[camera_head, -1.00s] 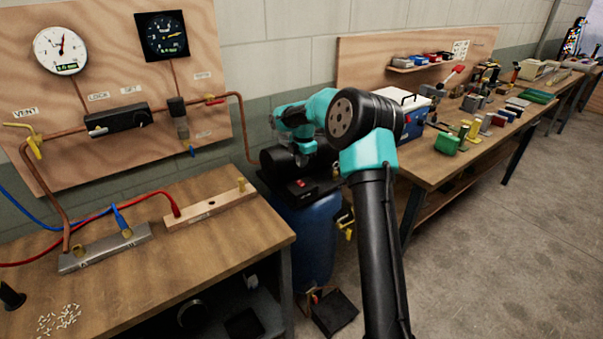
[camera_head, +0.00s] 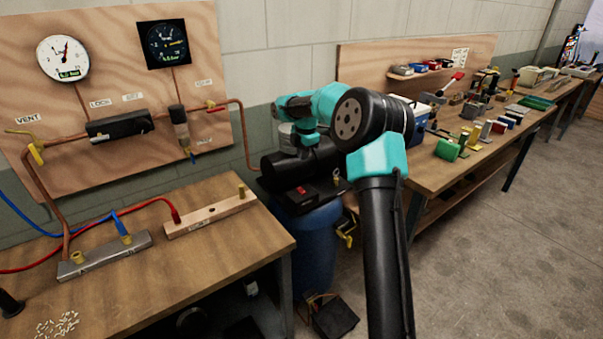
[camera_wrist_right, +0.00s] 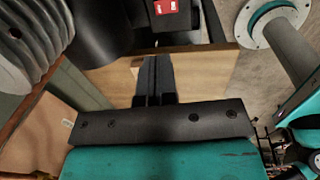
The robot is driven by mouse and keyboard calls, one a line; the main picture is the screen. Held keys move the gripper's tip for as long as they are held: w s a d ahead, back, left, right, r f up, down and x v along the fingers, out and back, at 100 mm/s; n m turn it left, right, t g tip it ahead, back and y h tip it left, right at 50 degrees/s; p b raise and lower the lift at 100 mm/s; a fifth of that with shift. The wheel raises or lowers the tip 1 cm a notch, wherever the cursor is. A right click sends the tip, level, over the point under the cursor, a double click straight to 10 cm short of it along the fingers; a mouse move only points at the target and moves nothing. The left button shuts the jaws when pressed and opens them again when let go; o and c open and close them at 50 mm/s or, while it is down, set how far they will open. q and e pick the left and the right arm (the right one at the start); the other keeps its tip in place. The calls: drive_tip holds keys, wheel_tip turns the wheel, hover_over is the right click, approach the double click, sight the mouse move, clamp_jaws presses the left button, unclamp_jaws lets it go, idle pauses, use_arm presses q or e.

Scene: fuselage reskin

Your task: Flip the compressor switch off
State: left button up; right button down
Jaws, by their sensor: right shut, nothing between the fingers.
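The compressor (camera_head: 292,168) is a black machine on a blue tank (camera_head: 308,245), between the two benches. Its red switch (camera_head: 302,190) sits on a dark box at the front of the machine. It also shows in the right wrist view as a red rocker with white marks (camera_wrist_right: 165,8) at the top edge. My right gripper (camera_wrist_right: 155,62) is shut and empty, with its fingertips just below the switch in that view and apparently apart from it. In the head view my right arm hides the fingertips. My left gripper is not in view.
A ribbed grey part (camera_wrist_right: 25,45) is close on the left in the wrist view. A wooden panel with gauges (camera_head: 63,58) and copper pipe stands behind the left bench (camera_head: 200,260). The right bench (camera_head: 440,172) carries many small parts. Concrete floor is clear at right.

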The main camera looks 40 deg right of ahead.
sight(301, 188)
drive_tip(key=shift+f, duration=0.1)
drive_tip(key=f, duration=0.4)
drive_tip(key=w+f, duration=0.1)
drive_tip(key=f, duration=0.8)
drive_tip(key=shift+w+d+f, duration=0.1)
drive_tip(key=shift+w+f, duration=0.3)
drive_tip(key=shift+s+d, duration=0.1)
